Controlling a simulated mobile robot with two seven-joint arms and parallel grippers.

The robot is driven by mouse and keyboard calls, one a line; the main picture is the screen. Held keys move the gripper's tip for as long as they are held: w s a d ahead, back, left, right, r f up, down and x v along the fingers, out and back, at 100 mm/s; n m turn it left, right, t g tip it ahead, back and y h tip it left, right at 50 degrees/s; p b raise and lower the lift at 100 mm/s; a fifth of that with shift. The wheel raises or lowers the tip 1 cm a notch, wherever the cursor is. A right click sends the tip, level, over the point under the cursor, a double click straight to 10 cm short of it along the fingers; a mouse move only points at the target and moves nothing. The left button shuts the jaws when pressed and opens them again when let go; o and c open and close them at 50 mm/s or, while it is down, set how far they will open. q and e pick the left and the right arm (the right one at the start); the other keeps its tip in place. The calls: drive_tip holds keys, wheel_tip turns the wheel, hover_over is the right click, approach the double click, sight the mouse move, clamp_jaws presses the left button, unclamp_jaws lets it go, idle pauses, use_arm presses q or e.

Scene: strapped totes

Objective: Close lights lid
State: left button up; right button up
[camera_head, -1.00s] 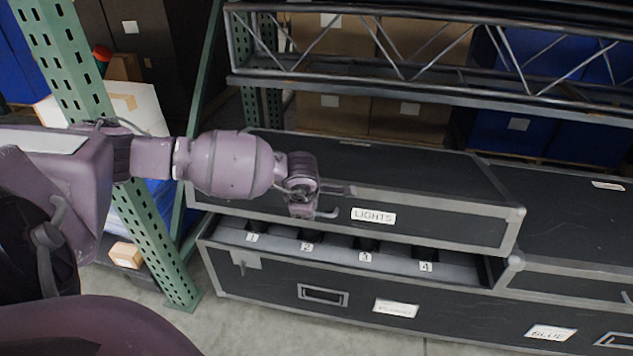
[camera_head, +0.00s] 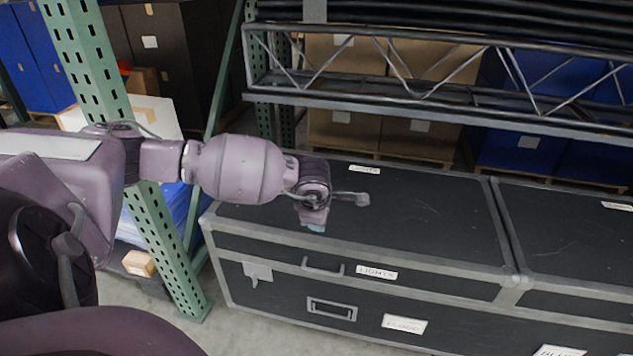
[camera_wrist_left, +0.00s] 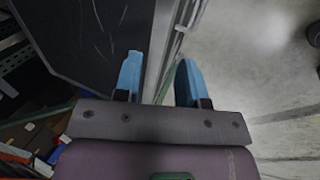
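The lights case (camera_head: 400,215) is a black case with grey metal edges, and its lid lies flat and level on the base. The LIGHTS label (camera_head: 377,272) and a handle (camera_head: 323,267) show on the lid's front face. The numbered compartments inside are hidden. My left gripper (camera_head: 316,228) is over the left part of the lid near its front edge; I cannot tell if it touches. In the left wrist view its blue fingers (camera_wrist_left: 158,72) are apart with nothing held between them, and the lid's metal edge (camera_wrist_left: 163,45) shows beyond. My right gripper is not in view.
A green rack upright (camera_head: 120,150) stands close to the left of the case, beside my left arm. A second black case (camera_head: 580,235) adjoins on the right. A metal truss (camera_head: 430,85) runs behind and above. Bare floor (camera_head: 250,330) lies in front.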

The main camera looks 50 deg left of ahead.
use_arm(q)
drive_tip(key=p+v, duration=0.1)
drive_tip(key=v, duration=0.4)
drive_tip(key=shift+s+d+r, duration=0.1)
drive_tip(key=shift+s+r, duration=0.05)
drive_tip(key=shift+r, duration=0.1)
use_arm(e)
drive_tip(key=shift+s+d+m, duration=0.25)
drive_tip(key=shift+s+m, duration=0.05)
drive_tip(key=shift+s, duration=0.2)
